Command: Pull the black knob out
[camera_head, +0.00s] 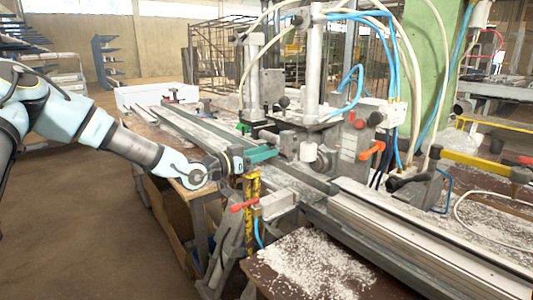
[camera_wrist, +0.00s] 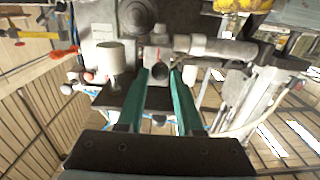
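My gripper (camera_head: 270,153) has green fingers and reaches in from the left to the clamp machine. In the wrist view my gripper (camera_wrist: 159,74) is open, with a clear gap between the two fingers. A dark round end (camera_wrist: 158,69) on a grey block shows between the fingertips; I cannot tell whether it is the black knob or whether the fingers touch it. In the head view a small black knob (camera_head: 284,102) sits on the machine above and beyond my gripper. Whatever lies right at the fingertips is hidden in the head view.
A white cylinder (camera_head: 308,151) and an orange lever (camera_head: 372,150) are right of my gripper. Long metal profiles (camera_head: 420,238) run to the lower right. Hoses hang above. The floor at left is clear.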

